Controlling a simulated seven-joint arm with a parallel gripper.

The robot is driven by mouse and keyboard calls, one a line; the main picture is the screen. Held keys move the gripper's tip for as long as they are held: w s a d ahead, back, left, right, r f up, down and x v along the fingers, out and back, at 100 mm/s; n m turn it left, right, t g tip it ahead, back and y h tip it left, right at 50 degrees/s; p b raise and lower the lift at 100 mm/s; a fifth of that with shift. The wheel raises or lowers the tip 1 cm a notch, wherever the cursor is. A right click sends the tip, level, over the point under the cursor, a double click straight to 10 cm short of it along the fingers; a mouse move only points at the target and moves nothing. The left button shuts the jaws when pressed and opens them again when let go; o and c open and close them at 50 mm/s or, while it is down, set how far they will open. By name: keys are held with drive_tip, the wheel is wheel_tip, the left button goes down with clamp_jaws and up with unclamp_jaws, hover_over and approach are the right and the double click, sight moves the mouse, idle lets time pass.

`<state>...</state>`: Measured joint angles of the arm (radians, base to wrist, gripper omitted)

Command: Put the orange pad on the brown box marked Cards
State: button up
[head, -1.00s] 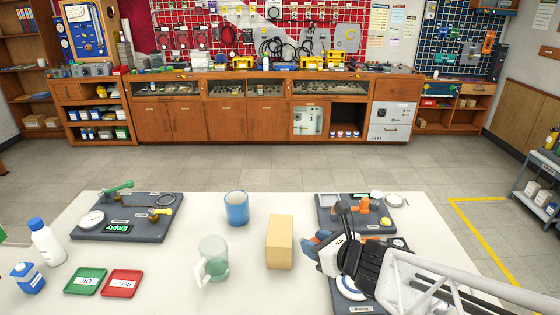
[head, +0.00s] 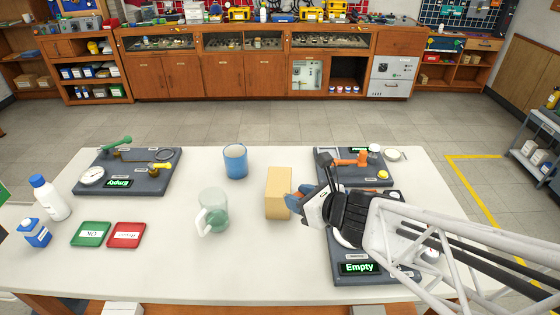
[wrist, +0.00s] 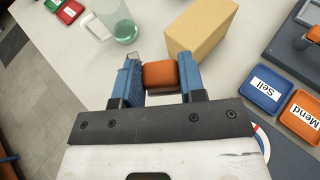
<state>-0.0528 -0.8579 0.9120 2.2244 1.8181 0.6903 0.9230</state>
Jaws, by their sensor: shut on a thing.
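My gripper (wrist: 160,78) is shut on the orange pad (wrist: 160,74), which sits between its blue fingers in the wrist view. In the head view my gripper (head: 298,200) is at the right side of the plain tan-brown box (head: 279,194), and the pad cannot be made out there. The box stands upright on the white table. It also shows in the wrist view (wrist: 203,30), just beyond the fingers. I see no Cards marking on its visible faces. I cannot tell whether pad and box touch.
A clear green mug (head: 214,212) and a blue mug (head: 236,161) stand left of the box. Green (head: 91,234) and red (head: 127,235) trays lie farther left. Blue Sell (wrist: 261,88) and orange Mend (wrist: 302,115) trays lie right of the gripper. Dark test panels (head: 130,172) flank the table.

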hover_over(281, 182)
drive_tip(key=shift+f, duration=0.7)
drive_tip(key=shift+f, duration=1.75)
drive_tip(key=shift+f, duration=0.2)
drive_tip(key=o, duration=0.9)
drive_tip(key=shift+r, duration=0.2)
